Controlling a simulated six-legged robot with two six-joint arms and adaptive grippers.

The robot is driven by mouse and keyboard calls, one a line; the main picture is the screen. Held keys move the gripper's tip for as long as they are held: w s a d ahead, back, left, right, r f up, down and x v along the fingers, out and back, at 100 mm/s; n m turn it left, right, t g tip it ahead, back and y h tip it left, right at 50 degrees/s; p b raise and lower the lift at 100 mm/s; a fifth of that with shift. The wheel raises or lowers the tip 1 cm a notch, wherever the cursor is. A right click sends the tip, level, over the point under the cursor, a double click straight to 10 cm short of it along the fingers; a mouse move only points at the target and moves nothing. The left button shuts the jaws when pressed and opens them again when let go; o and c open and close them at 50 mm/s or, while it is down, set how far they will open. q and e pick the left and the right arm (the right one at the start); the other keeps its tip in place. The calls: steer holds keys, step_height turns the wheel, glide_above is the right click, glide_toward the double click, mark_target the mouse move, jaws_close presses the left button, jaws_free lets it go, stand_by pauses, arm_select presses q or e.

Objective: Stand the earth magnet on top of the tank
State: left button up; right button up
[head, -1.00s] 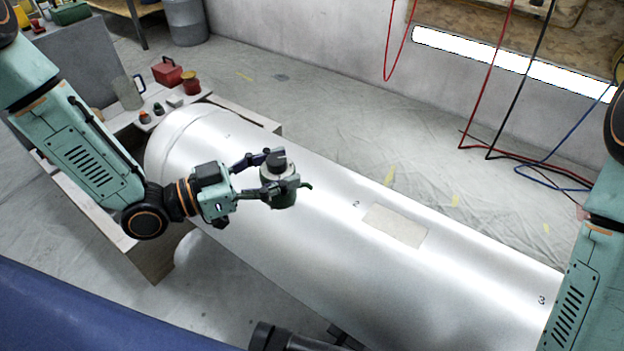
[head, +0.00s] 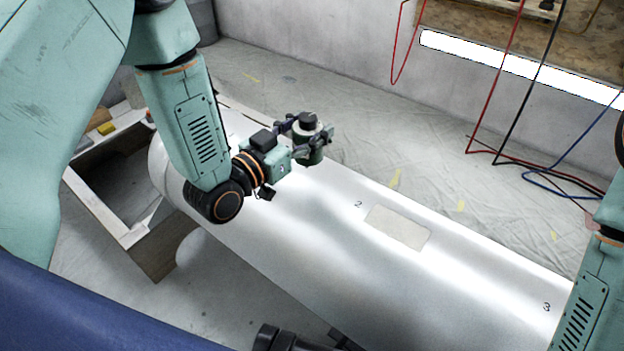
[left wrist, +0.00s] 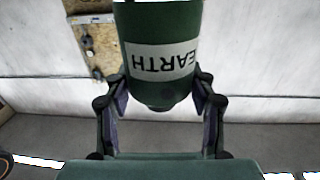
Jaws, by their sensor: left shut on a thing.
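The earth magnet (head: 313,150) is a dark green cylinder with a grey and black top. My left gripper (head: 308,138) is shut on it and holds it upright in the head view, over the far edge of the tank as pictured. The left wrist view shows the magnet's green body (left wrist: 160,30) with a white label reading EARTH, upside down in the picture, between the two fingers (left wrist: 160,95). The tank (head: 300,240) is a long silver cylinder lying on its side. The gap between magnet and tank is hard to judge. My right gripper is not seen.
A pale patch (head: 398,227) lies on the tank between the painted 2 and 3. A wooden frame or bench (head: 85,165) stands at the tank's left end. Red, black and blue cables (head: 490,100) hang at the back right. The tank's top right of the magnet is clear.

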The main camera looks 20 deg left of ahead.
mark_target(312, 153)
arm_select(q)
steer(key=shift+w+d+r+n+t+y, duration=0.3)
steer(key=shift+w+r+n+y, duration=0.15)
steer(key=shift+y, duration=0.35)
steer(key=shift+w+a+r+n+t+y, duration=0.15)
steer(key=shift+w+r+n+t+y, duration=0.25)
steer(key=shift+n+y, duration=0.4)
steer(key=shift+w+r+y+b, duration=0.1)
steer(key=shift+r+y+b, duration=0.25)
steer(key=shift+y, duration=0.35)
steer(key=shift+n, duration=0.25)
step_height(312, 153, down, 10)
steer(key=b, duration=0.4)
steer(key=shift+w, duration=0.1)
